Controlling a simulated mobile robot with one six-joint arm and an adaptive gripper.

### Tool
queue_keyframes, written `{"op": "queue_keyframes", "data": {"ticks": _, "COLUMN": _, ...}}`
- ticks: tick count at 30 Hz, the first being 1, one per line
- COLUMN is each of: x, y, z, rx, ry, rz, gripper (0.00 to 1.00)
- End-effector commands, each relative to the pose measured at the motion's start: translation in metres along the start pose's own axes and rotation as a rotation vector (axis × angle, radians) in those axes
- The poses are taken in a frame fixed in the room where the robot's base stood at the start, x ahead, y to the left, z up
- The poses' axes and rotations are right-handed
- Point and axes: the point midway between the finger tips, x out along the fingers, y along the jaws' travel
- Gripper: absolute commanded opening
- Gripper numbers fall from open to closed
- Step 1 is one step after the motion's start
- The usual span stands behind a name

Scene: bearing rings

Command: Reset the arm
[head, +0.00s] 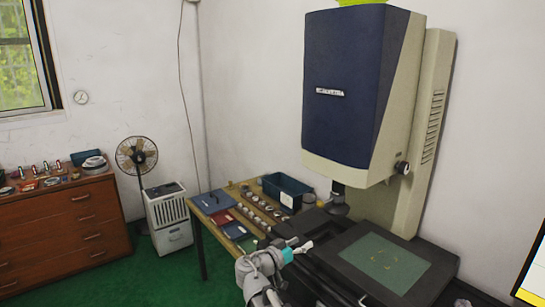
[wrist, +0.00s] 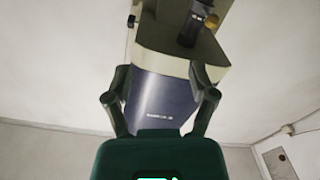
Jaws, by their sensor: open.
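My arm shows at the bottom middle of the head view, and my gripper (head: 300,246) is at its end, small, beside the front left edge of the measuring machine's black stage (head: 330,262). In the wrist view, the two fingers of my gripper (wrist: 160,97) stand wide apart with nothing between them. Behind them the wrist view shows the blue and cream head of the machine (wrist: 165,100) and its dark lens (wrist: 192,28). Thin yellowish rings (head: 384,262) seem to lie on the green glass plate (head: 385,261) of the stage.
A wooden table (head: 198,236) left of the machine holds a blue bin (head: 285,190), several small metal parts, and blue and red folders. A wooden drawer cabinet (head: 65,235), a fan (head: 137,157) and a white unit (head: 169,217) stand further left. Green floor (head: 150,275) is clear at lower left.

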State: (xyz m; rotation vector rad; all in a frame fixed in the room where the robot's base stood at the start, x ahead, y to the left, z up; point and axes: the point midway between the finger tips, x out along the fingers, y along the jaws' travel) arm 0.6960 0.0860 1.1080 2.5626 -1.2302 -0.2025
Motion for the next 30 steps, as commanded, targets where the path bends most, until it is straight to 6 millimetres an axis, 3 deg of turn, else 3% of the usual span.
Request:
{"op": "queue_keyframes", "data": {"ticks": 10, "x": 0.01, "y": 0.01, "z": 0.02, "rx": -0.047, "ry": -0.094, "rz": 0.005, "gripper": 0.73}}
{"op": "queue_keyframes", "data": {"ticks": 17, "x": 0.021, "y": 0.022, "z": 0.045, "rx": -0.104, "ry": -0.211, "rz": 0.003, "gripper": 0.73}}
{"op": "queue_keyframes", "data": {"ticks": 23, "x": 0.03, "y": 0.038, "z": 0.079, "rx": -0.176, "ry": -0.369, "rz": -0.016, "gripper": 0.73}}
{"op": "queue_keyframes", "data": {"ticks": 30, "x": 0.035, "y": 0.064, "z": 0.137, "rx": -0.301, "ry": -0.663, "rz": -0.11, "gripper": 0.73}}
